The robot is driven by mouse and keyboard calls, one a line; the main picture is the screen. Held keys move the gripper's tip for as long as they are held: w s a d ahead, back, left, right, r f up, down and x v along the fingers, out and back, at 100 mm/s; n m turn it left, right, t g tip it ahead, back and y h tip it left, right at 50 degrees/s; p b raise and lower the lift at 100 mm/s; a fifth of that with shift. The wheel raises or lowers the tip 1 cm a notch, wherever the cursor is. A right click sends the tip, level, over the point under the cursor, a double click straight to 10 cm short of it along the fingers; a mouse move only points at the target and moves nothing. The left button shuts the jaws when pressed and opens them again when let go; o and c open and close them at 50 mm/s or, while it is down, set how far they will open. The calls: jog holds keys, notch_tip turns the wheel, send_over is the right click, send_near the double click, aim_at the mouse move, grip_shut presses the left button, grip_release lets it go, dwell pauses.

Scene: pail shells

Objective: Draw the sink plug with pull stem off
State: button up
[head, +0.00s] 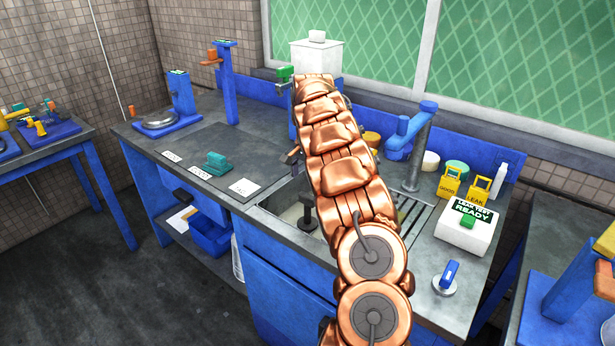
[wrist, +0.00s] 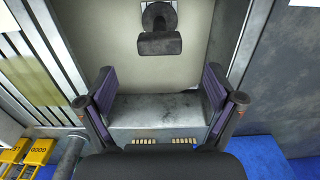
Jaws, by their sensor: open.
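The sink plug with its dark pull stem (head: 307,216) stands in the sink basin (head: 290,214), just left of my copper arm in the head view. In the wrist view the stem (wrist: 160,42) is at the top centre, with a wide dark handle over a round base on a pale plate. My gripper (wrist: 160,84) is open, with its two purple-lined fingers wide apart and nothing between them. The stem lies beyond the fingertips toward the top of the wrist view, apart from them. In the head view my arm hides most of the gripper and part of the sink.

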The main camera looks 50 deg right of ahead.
aim_at(308, 195)
jog(key=shift+f+p, duration=0.85)
jog(key=shift+f, duration=2.75)
jog(key=c, duration=1.5)
